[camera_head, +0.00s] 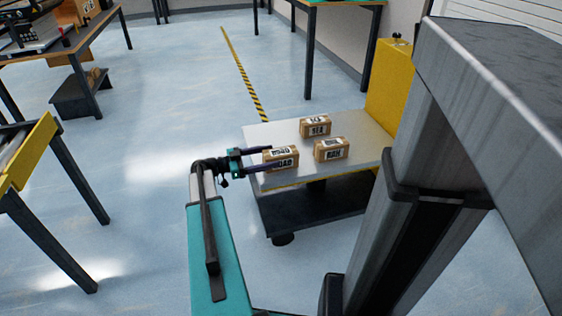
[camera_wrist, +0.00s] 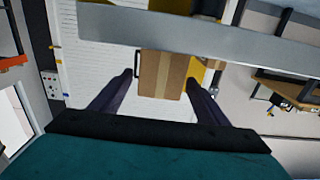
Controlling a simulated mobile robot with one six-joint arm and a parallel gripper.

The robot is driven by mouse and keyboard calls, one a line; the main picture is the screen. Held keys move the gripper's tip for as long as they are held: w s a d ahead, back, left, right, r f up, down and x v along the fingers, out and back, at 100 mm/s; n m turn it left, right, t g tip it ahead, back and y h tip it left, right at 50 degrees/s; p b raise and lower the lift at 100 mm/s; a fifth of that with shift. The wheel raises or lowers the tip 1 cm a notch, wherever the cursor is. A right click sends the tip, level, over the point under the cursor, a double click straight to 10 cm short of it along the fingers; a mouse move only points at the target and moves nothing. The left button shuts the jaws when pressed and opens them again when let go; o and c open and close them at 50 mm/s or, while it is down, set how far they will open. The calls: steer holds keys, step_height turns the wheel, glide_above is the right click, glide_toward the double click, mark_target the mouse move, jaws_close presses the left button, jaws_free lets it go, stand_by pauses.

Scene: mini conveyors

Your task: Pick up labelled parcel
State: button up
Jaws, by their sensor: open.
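Three brown parcels with black-and-white labels sit on a grey cart top (camera_head: 262,135). The left parcel (camera_head: 285,161) is nearest my gripper (camera_head: 270,158); another parcel (camera_head: 331,149) is to its right and a third parcel (camera_head: 315,127) is farther back. My gripper is open, with its two dark fingers reaching to the left parcel from the cart's left side. In the wrist view, a brown parcel (camera_wrist: 161,74) with a lighter tape strip shows between and beyond the fingertips (camera_wrist: 158,77). Contact with the fingers cannot be told.
The cart has a yellow upright panel (camera_head: 390,80) at its right and a dark lower shelf (camera_head: 315,205). A table with a yellow edge (camera_head: 28,150) stands at the left. The blue floor between them is clear, with a yellow-black stripe (camera_head: 243,70) farther back.

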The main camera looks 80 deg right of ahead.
mark_target(281, 155)
stand_by(0.3)
steer(key=shift+f+b+x, duration=0.15)
steer(key=shift+b+x, duration=0.25)
steer(key=shift+x, duration=0.6)
steer(key=shift+f+b+x, duration=0.15)
steer(key=shift+b+x, duration=0.25)
steer(key=shift+x, duration=0.65)
steer(key=shift+s+d, duration=0.25)
steer(key=shift+s, duration=0.35)
steer(key=shift+c, duration=0.2)
steer(key=shift+r, duration=0.1)
steer(key=c, duration=1.3)
steer(key=shift+r, duration=0.15)
step_height(281, 155, up, 28)
steer(key=p, duration=0.6)
